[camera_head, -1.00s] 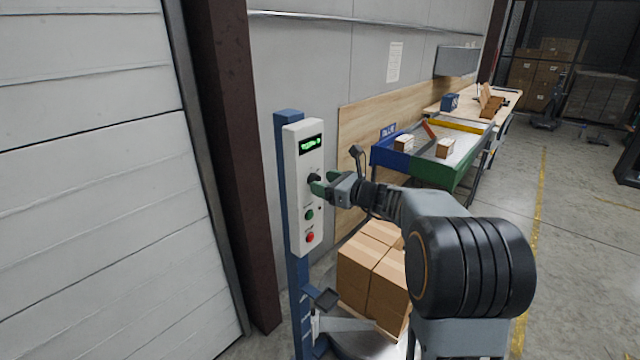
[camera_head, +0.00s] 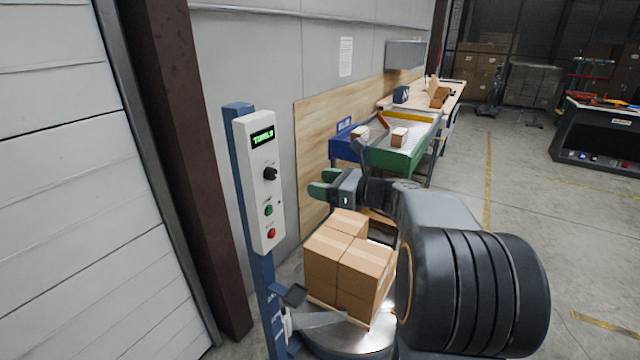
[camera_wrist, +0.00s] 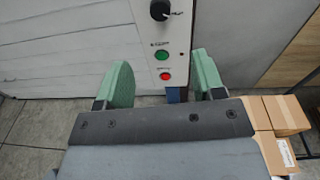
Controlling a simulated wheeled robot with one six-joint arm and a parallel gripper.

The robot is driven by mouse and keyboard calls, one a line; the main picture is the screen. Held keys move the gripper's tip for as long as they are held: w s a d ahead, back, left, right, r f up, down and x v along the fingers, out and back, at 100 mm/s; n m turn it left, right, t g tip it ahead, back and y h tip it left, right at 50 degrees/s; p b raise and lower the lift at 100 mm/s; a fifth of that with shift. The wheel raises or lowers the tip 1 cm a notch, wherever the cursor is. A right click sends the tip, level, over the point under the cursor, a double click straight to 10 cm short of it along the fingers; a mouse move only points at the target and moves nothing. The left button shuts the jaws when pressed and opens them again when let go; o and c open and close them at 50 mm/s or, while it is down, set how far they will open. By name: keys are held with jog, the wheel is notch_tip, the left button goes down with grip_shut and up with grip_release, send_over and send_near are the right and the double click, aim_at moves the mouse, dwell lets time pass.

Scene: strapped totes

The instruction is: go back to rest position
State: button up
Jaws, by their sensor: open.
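My gripper (camera_head: 322,183) is open and empty, its green fingers apart, in the head view. It is to the right of the white control panel (camera_head: 259,185), clear of it, and above the stacked cartons. The panel stands on a blue post and has a lit green display, a black knob (camera_head: 270,174), a green button (camera_head: 268,210) and a red button (camera_head: 271,232). In the wrist view the panel (camera_wrist: 172,40) lies ahead, between the two green fingers (camera_wrist: 160,82).
Cardboard boxes (camera_head: 345,262) sit on a round metal turntable (camera_head: 352,343) below my gripper. A blue and green sorting table (camera_head: 395,160) stands behind. A shutter door (camera_head: 75,200) and brown column (camera_head: 185,180) are at left. Open floor lies at right.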

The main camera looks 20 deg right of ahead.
dwell(0.3)
jog(key=s+a+f+n+g+h, duration=0.35)
jog(key=s+f+n+g, duration=0.4)
jog(key=f+n, duration=0.45)
jog(key=s+a+f+n+g+h, duration=0.1)
jog(key=s+a+n+h, duration=0.1)
jog(key=s+n, duration=0.4)
jog(key=s+a+f+n+h, duration=0.1)
jog(key=s+a+n+h, duration=0.2)
jog(key=s+n+h, duration=0.2)
jog(key=s+n, duration=0.2)
jog(key=n, duration=0.2)
jog(key=shift+s+a+n+g, duration=0.15)
jog(key=shift+a+n+g, duration=0.1)
jog(key=shift+n+g, duration=0.1)
jog(key=shift+f, duration=0.1)
jog(key=shift+c, duration=0.2)
